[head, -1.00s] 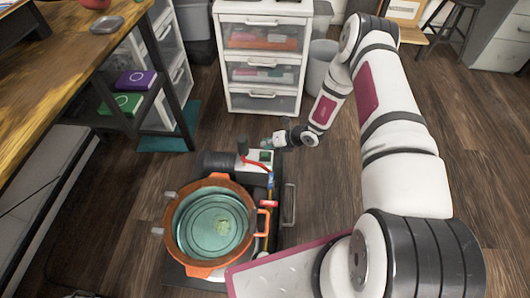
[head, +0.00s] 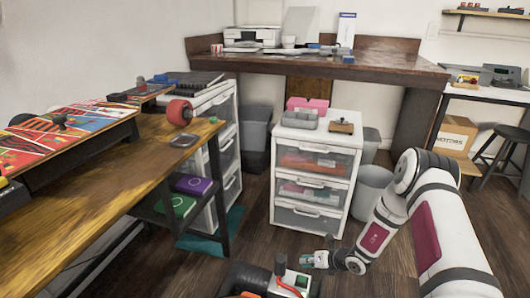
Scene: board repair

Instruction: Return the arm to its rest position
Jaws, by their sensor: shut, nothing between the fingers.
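My white arm with dark red panels rises at the right of the head view and bends down toward the middle. My gripper (head: 309,260) is at the arm's far end, small in the picture, low over the floor in front of the white drawer unit (head: 316,150). It is shut and holds nothing. It appears just beyond the black equipment with a red and green part at the bottom edge. The base of the arm is outside the picture.
A wooden workbench (head: 110,190) with a skateboard deck (head: 65,140) and a red wheel (head: 179,112) is at left. A grey bin (head: 372,190) stands beside the drawers. A dark wooden desk (head: 390,72) is behind.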

